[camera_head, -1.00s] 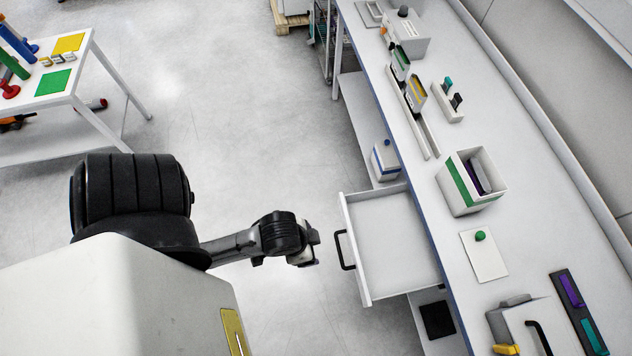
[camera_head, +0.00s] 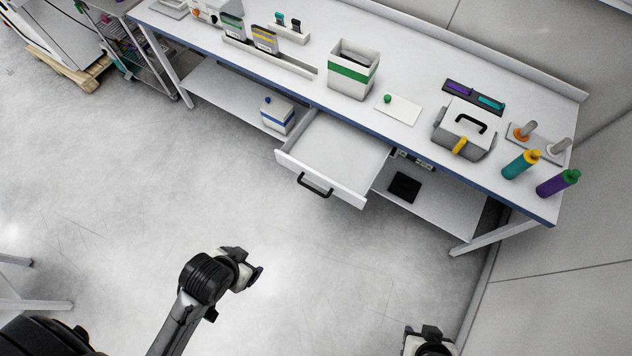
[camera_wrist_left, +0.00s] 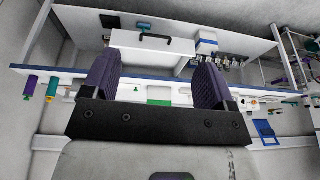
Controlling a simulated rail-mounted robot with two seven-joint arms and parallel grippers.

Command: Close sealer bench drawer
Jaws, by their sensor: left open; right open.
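The white bench drawer (camera_head: 333,153) is pulled out from under the bench top and looks empty. Its black handle (camera_head: 315,185) is on the front panel. In the left wrist view the drawer (camera_wrist_left: 125,50) and handle (camera_wrist_left: 155,37) appear upside down, beyond the fingers. My left gripper (camera_head: 252,275) is in front of the drawer, apart from the handle. In its wrist view its purple-grey fingers (camera_wrist_left: 153,75) are spread with nothing gripped. My right gripper (camera_head: 430,334) is at the bottom edge, partly cut off, open and away from the drawer.
The long white bench (camera_head: 405,65) carries a green-banded box (camera_head: 352,72), a grey device with a black handle (camera_head: 463,130) and bottles (camera_head: 520,165). A blue-banded container (camera_head: 277,115) stands on the lower shelf left of the drawer. The floor (camera_head: 180,180) before the drawer is clear.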

